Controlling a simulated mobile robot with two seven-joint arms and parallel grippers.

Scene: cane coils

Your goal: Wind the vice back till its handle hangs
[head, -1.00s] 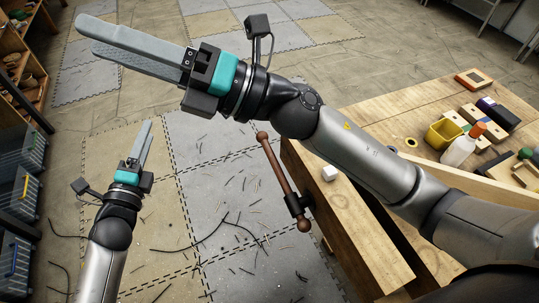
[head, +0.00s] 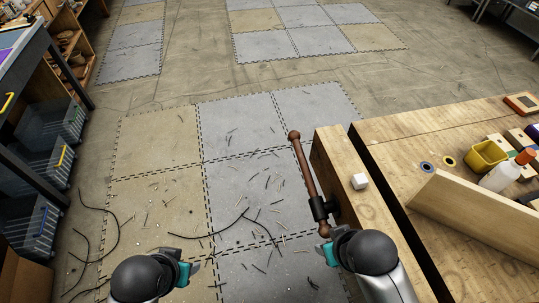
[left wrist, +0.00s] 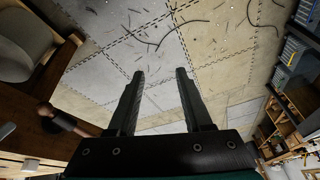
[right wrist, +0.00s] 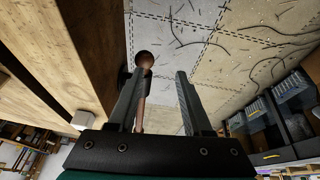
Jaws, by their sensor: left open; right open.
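The vice handle (head: 306,172) is a brown wooden bar with round knobs. It sits tilted through a black hub (head: 319,208) on the side of the wooden vice jaw (head: 343,190), its longer part reaching up and left in the head view. My right gripper (right wrist: 160,75) is open; in the right wrist view the handle's knob (right wrist: 144,60) and bar show beside its left finger. I cannot tell whether they touch. My left gripper (left wrist: 160,74) is open and empty over the floor. The handle's other knob (left wrist: 45,109) shows left of it in the left wrist view.
Cane scraps litter the floor mats (head: 240,150). Shelves with clear bins (head: 50,170) stand at left.

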